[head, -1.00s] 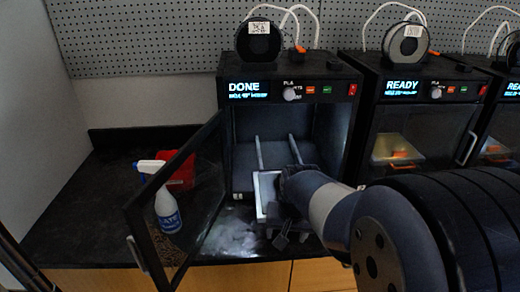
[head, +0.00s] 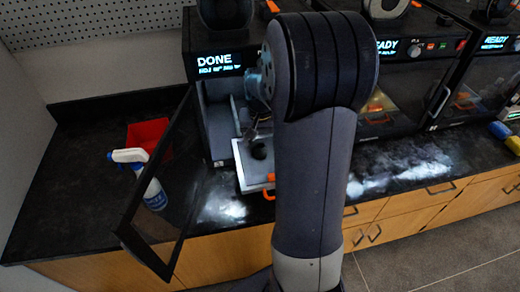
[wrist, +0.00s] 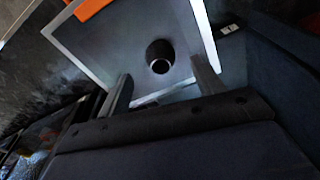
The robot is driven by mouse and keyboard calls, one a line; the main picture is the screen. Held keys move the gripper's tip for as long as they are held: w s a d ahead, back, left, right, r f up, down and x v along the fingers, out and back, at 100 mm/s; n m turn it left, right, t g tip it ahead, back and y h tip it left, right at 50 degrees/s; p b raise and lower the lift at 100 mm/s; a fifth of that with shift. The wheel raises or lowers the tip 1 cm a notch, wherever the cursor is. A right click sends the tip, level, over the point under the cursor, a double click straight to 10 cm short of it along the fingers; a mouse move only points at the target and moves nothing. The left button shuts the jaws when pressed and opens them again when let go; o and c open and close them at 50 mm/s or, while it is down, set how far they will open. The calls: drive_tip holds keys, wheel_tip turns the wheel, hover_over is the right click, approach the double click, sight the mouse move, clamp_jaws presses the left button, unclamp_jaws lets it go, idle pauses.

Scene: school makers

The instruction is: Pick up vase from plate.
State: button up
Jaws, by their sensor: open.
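The vase (wrist: 160,56) is a small dark cylinder standing on the plate (wrist: 108,38), a dark sheet with a pale rim and an orange handle (wrist: 90,8). In the head view the vase (head: 259,151) shows on the plate (head: 244,178), which juts from the open printer labelled DONE. My gripper (wrist: 162,86) is open, with its two fingers apart at the near edge of the plate and the vase beyond them, roughly centred between them. Nothing is between the fingers. In the head view my arm hides most of the gripper.
The printer's glass door (head: 165,190) stands open at the left. A spray bottle (head: 140,175) and a red bin (head: 150,135) are on the dark counter behind it. A closed printer labelled READY (head: 400,80) stands to the right. The counter at far left is clear.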

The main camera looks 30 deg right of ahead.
sight(261, 146)
drive_tip(key=shift+w+d+f+p, duration=0.1)
drive_tip(key=shift+f+p, duration=0.1)
drive_tip(key=shift+f, duration=0.7)
drive_tip(key=shift+w+d+f+p, duration=0.1)
drive_tip(key=shift+w+f+p, duration=0.1)
drive_tip(key=shift+f, duration=0.65)
drive_tip(key=shift+w+f+p, duration=0.1)
drive_tip(key=shift+f+p, duration=0.1)
drive_tip(key=shift+f, duration=0.7)
drive_tip(key=shift+s, duration=0.1)
drive_tip(key=c, duration=1)
